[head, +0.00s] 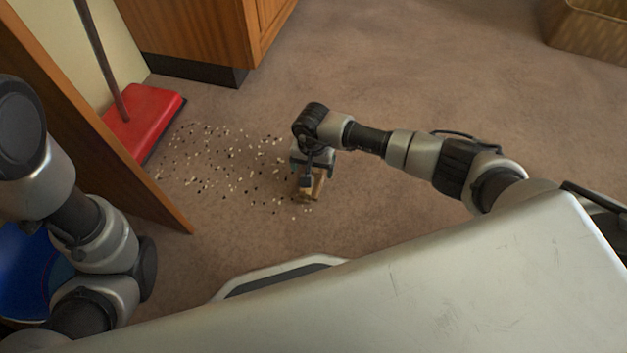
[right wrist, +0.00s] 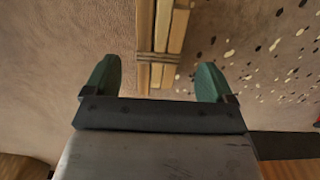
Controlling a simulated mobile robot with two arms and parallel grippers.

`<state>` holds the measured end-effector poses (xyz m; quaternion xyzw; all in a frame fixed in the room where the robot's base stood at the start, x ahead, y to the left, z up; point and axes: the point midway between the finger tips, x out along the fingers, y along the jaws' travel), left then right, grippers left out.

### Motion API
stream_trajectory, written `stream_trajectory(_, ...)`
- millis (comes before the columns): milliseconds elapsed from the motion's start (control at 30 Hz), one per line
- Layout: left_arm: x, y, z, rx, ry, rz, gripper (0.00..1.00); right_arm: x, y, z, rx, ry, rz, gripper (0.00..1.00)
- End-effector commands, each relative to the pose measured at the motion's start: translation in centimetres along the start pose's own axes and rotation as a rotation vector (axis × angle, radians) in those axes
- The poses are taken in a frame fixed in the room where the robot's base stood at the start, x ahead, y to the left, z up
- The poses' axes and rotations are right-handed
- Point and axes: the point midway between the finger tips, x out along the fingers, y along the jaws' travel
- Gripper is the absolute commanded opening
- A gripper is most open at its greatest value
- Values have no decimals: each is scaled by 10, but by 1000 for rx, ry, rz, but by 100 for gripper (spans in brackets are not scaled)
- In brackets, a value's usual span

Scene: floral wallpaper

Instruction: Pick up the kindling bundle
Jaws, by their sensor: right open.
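The kindling bundle (head: 309,188) is a set of pale wooden sticks lying on the brown floor, partly hidden under my right gripper in the head view. In the right wrist view the bundle (right wrist: 160,50) shows its tie around the sticks. My right gripper (head: 308,172) is above the bundle, pointing down. In the right wrist view its two green fingertips (right wrist: 159,80) are apart, one on each side of the bundle's line, with gaps on both sides. My left arm shows at the left of the head view, but its gripper is out of view.
Dark and pale bits (head: 222,160) are scattered on the floor left of the bundle. A red broom (head: 145,118) stands by a wooden panel (head: 85,120). A wooden cabinet (head: 195,35) is at the back, a woven basket (head: 590,35) at the far right.

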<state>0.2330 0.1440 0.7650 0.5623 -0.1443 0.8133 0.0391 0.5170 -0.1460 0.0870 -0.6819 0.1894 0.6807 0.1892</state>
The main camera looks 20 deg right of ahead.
Motion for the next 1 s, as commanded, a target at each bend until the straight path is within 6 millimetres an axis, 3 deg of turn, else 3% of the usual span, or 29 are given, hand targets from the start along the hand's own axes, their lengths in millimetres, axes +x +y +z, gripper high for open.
stream_trajectory(33, -12, 2, -4, 0, 0, 0, 43, 13, 1, 1, 0, -2, 1, 85)
stream_trajectory(267, -39, 8, -14, 0, 1, 1, 43, 43, 2, 0, 0, -2, -1, 85)
stream_trajectory(567, -39, 8, -14, 0, -1, 0, 43, 43, 2, -1, 0, -1, 0, 85)
stream_trajectory(933, -39, 8, -13, 0, -1, 0, 43, 43, 2, -1, 0, -1, 0, 28)
stream_trajectory(1000, -39, 8, -13, 0, -1, 0, 43, 43, 2, -1, 0, -1, -1, 27)
